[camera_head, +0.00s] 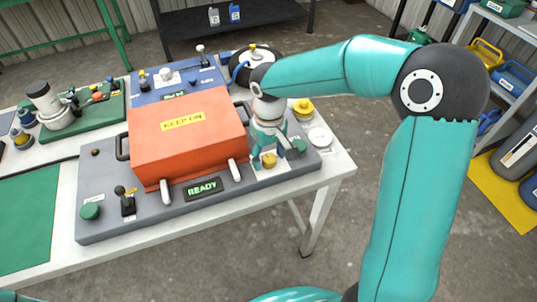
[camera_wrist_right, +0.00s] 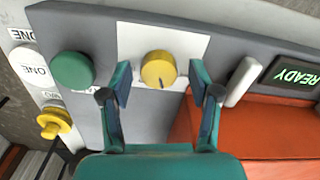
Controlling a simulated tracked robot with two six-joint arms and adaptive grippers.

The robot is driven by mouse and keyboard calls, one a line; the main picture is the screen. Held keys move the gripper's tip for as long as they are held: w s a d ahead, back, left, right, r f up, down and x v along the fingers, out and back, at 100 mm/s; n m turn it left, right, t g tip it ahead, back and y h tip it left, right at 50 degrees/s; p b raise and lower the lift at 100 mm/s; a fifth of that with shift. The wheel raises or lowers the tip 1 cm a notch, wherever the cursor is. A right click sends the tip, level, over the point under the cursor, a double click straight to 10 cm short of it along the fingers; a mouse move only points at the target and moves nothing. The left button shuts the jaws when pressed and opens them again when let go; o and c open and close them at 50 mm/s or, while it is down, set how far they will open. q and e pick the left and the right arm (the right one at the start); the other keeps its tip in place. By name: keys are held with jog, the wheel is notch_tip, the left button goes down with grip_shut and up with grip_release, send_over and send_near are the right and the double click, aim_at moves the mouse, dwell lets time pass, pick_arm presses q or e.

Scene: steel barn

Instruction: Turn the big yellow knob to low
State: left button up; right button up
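The big yellow knob (camera_wrist_right: 158,70) sits on a white plate (camera_wrist_right: 140,40) on the grey panel; a dark mark shows near its lower edge in the wrist view. In the head view the yellow knob (camera_head: 269,160) is at the panel's front right. My right gripper (camera_wrist_right: 160,90) is open, its two fingers apart on either side of the knob, with visible gaps and no clear contact. In the head view my right gripper (camera_head: 268,145) points down at the knob. My left gripper is not in view.
An orange cover (camera_head: 190,145) marked KEEP ON stands close beside the knob, with a READY display (camera_head: 202,187) in front. A green knob (camera_wrist_right: 72,70) is on the other side. Another yellow knob (camera_head: 303,107) and a white disc (camera_head: 320,138) are at the right.

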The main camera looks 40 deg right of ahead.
aim_at(269, 158)
notch_tip(269, 158, up, 12)
dwell(0.6)
jog(key=shift+f, duration=0.1)
dwell(0.4)
